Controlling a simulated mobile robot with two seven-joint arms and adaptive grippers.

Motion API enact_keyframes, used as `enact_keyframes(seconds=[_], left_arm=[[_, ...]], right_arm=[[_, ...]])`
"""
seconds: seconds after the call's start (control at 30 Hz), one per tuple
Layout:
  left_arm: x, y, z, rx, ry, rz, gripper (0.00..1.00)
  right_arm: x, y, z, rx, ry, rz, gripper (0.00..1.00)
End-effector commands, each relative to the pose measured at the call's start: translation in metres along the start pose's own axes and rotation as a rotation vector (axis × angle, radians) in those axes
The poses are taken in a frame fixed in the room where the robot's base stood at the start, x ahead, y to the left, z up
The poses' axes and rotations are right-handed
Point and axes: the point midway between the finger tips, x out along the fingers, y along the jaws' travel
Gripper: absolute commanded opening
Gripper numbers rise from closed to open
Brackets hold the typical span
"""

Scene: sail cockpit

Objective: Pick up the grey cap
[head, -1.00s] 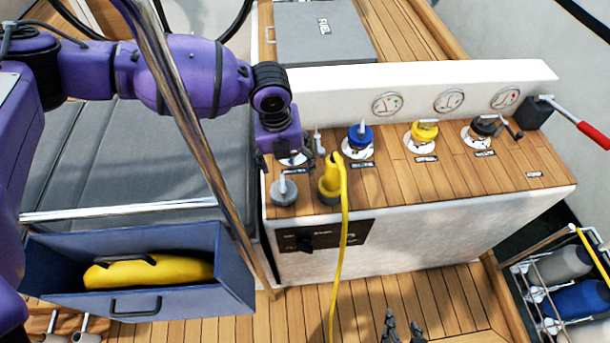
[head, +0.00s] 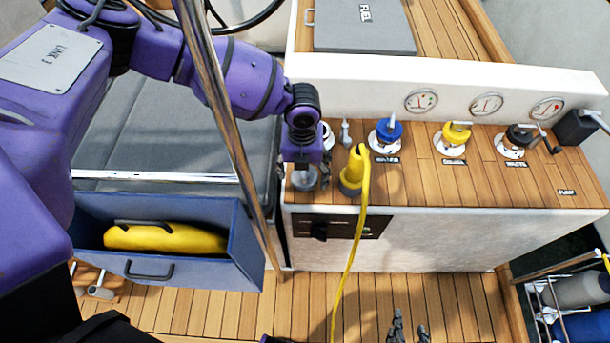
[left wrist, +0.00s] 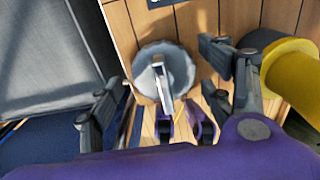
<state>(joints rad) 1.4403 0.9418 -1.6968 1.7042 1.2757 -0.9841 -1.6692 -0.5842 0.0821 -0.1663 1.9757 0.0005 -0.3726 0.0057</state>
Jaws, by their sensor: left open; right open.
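The grey cap (head: 304,181) lies on the wooden console top near its left end, partly hidden by my left gripper (head: 305,165). In the left wrist view the grey cap (left wrist: 178,65) is a round disc with an upright metal handle. My left gripper's open fingers (left wrist: 165,85) stand on either side of the cap, with nothing held. I cannot tell whether they touch it. My right gripper (head: 409,328) is open and empty at the bottom edge of the head view, low in front of the console.
A yellow plug (head: 352,172) with a yellow cable stands just right of the grey cap. Blue (head: 386,135), yellow (head: 454,137) and black (head: 519,138) caps sit further right. A steel pole (head: 222,110) rises left of the console. A blue bin (head: 190,268) holds a yellow item.

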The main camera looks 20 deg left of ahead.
Motion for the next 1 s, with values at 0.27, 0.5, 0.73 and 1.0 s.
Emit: enact_keyframes(seconds=[0.27, 0.5, 0.73, 1.0], left_arm=[[-0.001, 0.0, 0.0, 0.0, 0.0, 0.0, 0.49], [-0.001, 0.0, 0.0, 0.0, -0.001, 0.0, 0.21], [-0.003, 0.0, 0.0, 0.0, -0.001, 0.0, 0.21], [-0.048, -0.001, 0.001, 0.001, -0.004, -0.003, 0.21]], right_arm=[[0.0, 0.0, 0.0, 0.0, 0.0, 0.0, 0.41], [0.0, 0.0, 0.0, 0.0, 0.0, 0.0, 0.41], [0.0, 0.0, 0.0, 0.0, 0.0, 0.0, 0.41], [-0.001, 0.0, -0.003, 0.001, 0.004, 0.0, 0.41]])
